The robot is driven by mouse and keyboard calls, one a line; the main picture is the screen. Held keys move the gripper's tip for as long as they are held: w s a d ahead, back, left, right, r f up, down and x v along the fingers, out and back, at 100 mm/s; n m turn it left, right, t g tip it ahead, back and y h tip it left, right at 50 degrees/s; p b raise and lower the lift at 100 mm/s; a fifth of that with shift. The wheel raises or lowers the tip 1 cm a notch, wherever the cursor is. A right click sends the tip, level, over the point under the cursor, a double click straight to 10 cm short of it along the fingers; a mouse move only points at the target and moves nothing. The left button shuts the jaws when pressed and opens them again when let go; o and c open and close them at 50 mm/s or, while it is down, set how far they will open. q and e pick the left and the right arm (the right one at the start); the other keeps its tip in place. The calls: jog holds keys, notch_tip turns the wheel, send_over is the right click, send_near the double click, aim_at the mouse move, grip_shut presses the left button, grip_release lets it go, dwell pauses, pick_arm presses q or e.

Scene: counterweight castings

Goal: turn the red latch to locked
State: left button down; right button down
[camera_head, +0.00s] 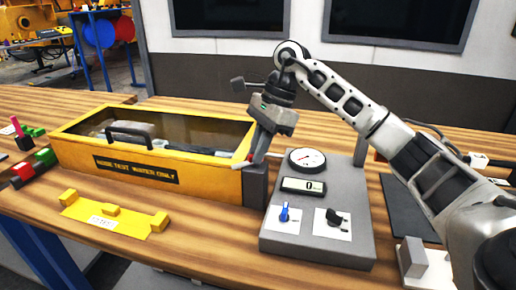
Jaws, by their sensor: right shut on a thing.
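The red latch (240,165) shows as a small red piece at the right end of the yellow box (215,183). Most of it is hidden by my right gripper. My right gripper (254,158) reaches down over the box's front right corner and is shut on the latch. I cannot tell the latch's exact angle. The box's lid has a dark see-through window and a black handle (129,134), and it looks closed. A black label with yellow letters is on the front. My left gripper is not in view.
A grey panel (343,184) with a dial gauge (307,160), a small display, a blue knob (284,212) and a black knob (334,218) stands right of the box. A yellow plate (85,214) with blocks lies in front. Red and green blocks lie at left.

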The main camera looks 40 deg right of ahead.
jog(key=m, duration=0.2)
jog(key=m+t+b, duration=0.1)
jog(key=m, duration=0.1)
jog(key=shift+s+t+h, duration=0.15)
jog(key=shift+t+h, duration=0.15)
jog(key=shift+a+m+t+h, duration=0.1)
jog(key=shift+m+t+h, duration=0.45)
jog(key=shift+m, duration=1.65)
jog(key=c, duration=1.5)
grip_release()
jog(key=v, duration=1.6)
jog(key=shift+s+f, duration=0.1)
